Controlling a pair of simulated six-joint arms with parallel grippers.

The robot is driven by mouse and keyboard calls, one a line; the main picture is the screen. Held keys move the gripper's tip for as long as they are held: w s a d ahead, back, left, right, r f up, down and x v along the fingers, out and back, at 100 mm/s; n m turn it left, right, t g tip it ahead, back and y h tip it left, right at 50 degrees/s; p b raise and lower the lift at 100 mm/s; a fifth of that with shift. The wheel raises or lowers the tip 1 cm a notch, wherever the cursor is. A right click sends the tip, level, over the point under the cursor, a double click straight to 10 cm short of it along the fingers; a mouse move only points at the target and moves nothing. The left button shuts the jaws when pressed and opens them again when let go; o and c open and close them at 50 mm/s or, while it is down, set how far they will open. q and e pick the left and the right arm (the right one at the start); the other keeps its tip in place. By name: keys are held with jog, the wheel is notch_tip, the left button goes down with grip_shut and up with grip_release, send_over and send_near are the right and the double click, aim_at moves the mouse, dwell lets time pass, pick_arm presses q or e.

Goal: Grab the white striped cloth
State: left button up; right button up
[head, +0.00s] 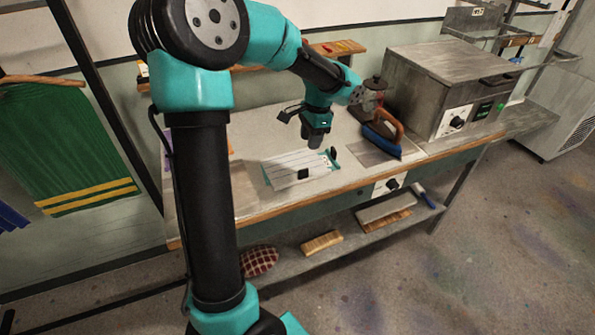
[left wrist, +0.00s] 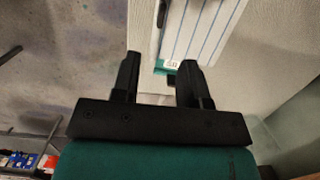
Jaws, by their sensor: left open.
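The white striped cloth (head: 285,166) lies flat on the bench, below and slightly left of my left gripper (head: 317,139) in the head view. It has thin dark stripes and a teal end. Two small black pieces show on or at it. In the left wrist view the cloth (left wrist: 200,32) shows blue stripes, a teal edge and a small label just past the fingertips. Whether the fingertips touch the cloth cannot be told. My right gripper is not in view.
A blue iron with a brown handle (head: 383,133) stands on a grey plate right of the cloth. A metal box appliance (head: 448,88) stands farther right. The lower shelf holds a checked cushion (head: 258,261) and brushes.

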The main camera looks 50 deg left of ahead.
aim_at(304, 169)
pick_arm(q)
jog(key=f, duration=0.5)
jog(key=s+f, duration=0.1)
jog(key=f, duration=0.1)
jog(key=shift+a+f, duration=0.2)
jog(key=shift+f, duration=0.1)
jog(key=shift+s+a+f, duration=0.1)
jog(key=shift+s+f, duration=0.15)
jog(key=shift+f, duration=1.05)
jog(key=shift+s+a+f, duration=0.1)
jog(key=shift+s+f, duration=0.1)
jog(key=shift+f, duration=1.05)
grip_shut()
